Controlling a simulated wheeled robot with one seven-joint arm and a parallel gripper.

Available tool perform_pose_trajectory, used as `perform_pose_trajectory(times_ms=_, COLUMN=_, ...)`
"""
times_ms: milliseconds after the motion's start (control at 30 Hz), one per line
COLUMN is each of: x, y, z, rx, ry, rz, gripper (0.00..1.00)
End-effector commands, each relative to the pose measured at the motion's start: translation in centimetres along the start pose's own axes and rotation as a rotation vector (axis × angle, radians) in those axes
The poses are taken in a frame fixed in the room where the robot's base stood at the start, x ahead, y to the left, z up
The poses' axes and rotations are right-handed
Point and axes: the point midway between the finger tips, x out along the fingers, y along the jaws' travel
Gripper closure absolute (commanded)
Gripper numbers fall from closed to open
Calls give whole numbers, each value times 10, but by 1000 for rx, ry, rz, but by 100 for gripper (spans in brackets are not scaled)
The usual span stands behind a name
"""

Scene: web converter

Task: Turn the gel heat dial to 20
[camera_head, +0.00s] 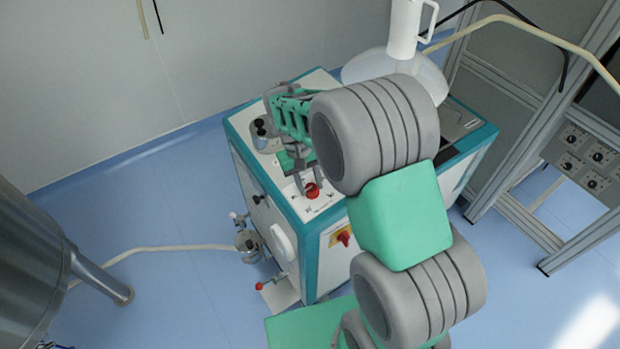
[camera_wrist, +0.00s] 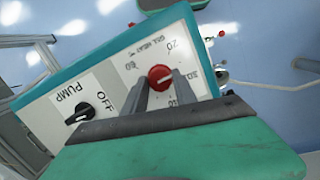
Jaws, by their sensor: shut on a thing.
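The gel heat dial (camera_wrist: 160,77) is a round red knob on a white panel, with "GEL HEAT" printed beside it. A "20" mark stands above it in the wrist view and a "60" mark to its left. A pale line shows on its face; its exact reading is too small to tell. In the head view the red dial (camera_head: 312,190) is on top of the teal-edged machine. My gripper (camera_head: 311,184) reaches down to it, its fingers shut on the dial from both sides. In the wrist view my gripper (camera_wrist: 161,82) partly hides the lower marks.
A black pump switch (camera_wrist: 80,114) sits on the same panel, left in the wrist view. A red-and-yellow switch (camera_head: 344,237) is on the machine's side. A white jug (camera_head: 405,28) stands behind my arm. A steel vessel (camera_head: 30,265) is at left; the blue floor between is partly clear.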

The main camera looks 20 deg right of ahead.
Motion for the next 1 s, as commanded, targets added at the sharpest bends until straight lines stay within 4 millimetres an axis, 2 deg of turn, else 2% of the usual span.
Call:
perform_pose_trajectory(times_ms=600, x=-3, y=-2, z=0, rx=-545, ry=2, rz=86, gripper=100)
perform_pose_trajectory(times_ms=1000, x=-2, y=-3, z=0, rx=-724, ry=3, rz=114, gripper=100)
